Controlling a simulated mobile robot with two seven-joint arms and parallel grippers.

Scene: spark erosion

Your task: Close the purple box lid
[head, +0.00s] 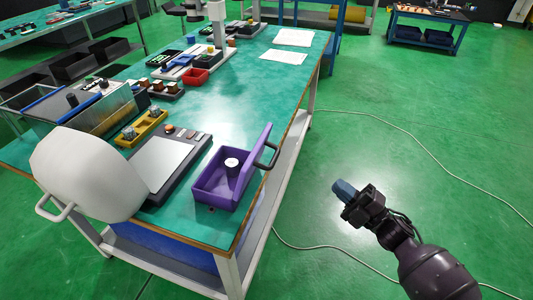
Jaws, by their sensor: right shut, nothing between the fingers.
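The purple box (209,190) stands near the right edge of the green table, close to its near corner. Its purple lid (256,146) is open and stands up on the box's far right side, with a dark handle (269,155) on its outer face. A round piece with a white top (231,163) is inside the box. My right gripper (342,188) is out over the floor, to the right of the table and apart from the lid. It is shut and empty. My left gripper is not in view.
A grey device with a light panel (163,163) stands left of the box, and a large white rounded object (88,172) is beside it. A yellow tray (129,140) and red bin (195,77) are farther back. Open floor lies right; a cable (430,148) crosses it.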

